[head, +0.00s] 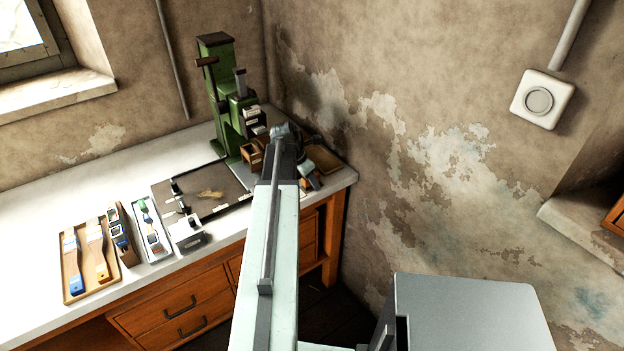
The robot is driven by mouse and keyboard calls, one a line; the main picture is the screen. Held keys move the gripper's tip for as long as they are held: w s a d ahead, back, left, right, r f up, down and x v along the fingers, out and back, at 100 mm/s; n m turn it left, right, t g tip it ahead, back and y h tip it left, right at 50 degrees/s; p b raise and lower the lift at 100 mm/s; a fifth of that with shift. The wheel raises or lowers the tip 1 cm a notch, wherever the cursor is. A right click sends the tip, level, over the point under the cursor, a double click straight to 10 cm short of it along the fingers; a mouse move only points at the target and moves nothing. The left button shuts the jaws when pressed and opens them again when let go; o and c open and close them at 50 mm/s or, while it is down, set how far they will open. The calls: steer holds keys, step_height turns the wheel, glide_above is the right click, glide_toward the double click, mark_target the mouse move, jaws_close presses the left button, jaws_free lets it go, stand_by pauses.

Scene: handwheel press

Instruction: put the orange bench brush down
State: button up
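A brush with an orange handle (101,269) lies in a shallow wooden tray (65,283) at the left end of the bench. A blue-handled brush (75,280) lies beside it on the left. My arm reaches up the middle of the head view toward the bench's right end. My gripper (307,174) is mostly hidden behind the arm, close to the green press. Its fingers are not clear, and I cannot tell whether it holds anything. It is well to the right of the tray.
The green press (222,95) stands at the back right of the white bench (130,170), near small wooden boxes. A dark board (222,183) with a tan patch lies mid-bench. Several small items stand between it and the tray. The back left of the bench is clear.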

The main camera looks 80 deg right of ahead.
steer(key=shift+r, duration=0.15)
steer(key=shift+r+p, duration=0.35)
steer(key=shift+p, duration=0.15)
steer(key=p+v, duration=1)
steer(key=v, duration=0.1)
steer(key=shift+r, duration=0.15)
steer(key=shift+a, duration=0.1)
